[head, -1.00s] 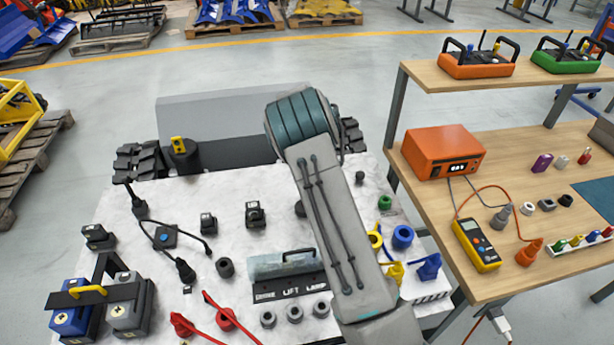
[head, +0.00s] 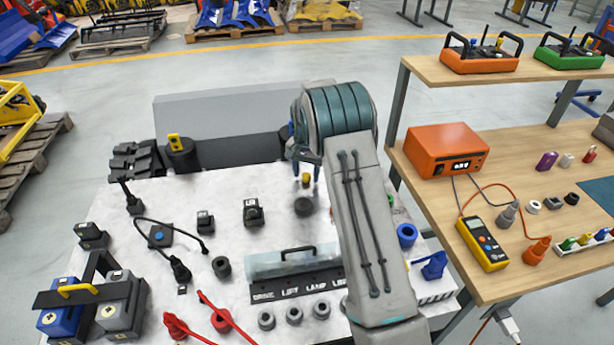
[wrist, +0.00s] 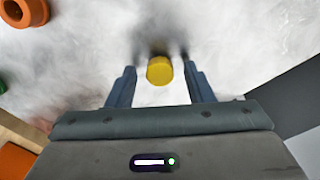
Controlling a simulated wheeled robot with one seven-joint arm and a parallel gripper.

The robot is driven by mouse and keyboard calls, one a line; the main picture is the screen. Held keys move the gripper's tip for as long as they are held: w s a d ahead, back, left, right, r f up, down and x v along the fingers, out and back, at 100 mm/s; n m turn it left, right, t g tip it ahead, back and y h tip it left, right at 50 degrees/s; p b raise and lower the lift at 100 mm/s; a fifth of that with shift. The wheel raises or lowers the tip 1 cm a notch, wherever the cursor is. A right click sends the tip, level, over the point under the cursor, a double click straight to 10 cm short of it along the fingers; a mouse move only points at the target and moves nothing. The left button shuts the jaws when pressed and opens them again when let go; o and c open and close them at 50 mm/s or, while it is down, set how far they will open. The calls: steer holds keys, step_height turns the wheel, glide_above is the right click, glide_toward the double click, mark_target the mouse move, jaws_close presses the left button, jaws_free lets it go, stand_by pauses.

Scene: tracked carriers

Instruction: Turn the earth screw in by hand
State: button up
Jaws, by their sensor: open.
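The earth screw shows as a small yellow-topped knob (head: 306,180) above the white carrier deck (head: 190,230), near a dark round base (head: 304,207). In the wrist view its yellow round head (wrist: 160,70) lies between my gripper's fingertips (wrist: 160,76), with a gap on either side. My gripper (head: 305,172) is open and points down over the screw from the far side. The shank of the screw and any thread are hidden under the head. I cannot tell how deep it sits.
A clear lift-lamp cover with a black handle (head: 298,252) stands nearer on the deck. Orange (wrist: 24,12) and green rings show at the wrist view's upper left. A wooden bench (head: 520,200) with an orange meter box (head: 447,152) stands at the right.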

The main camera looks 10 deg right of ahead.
steer(key=n, duration=0.6)
steer(key=shift+n, duration=0.4)
steer(key=n, duration=0.6)
steer(key=shift+c, duration=0.4)
steer(key=c, duration=0.7)
steer(key=m, duration=0.5)
steer(key=shift+b, duration=0.3)
steer(key=shift+c, duration=0.2)
steer(key=m, duration=0.4)
steer(key=shift+m, duration=0.4)
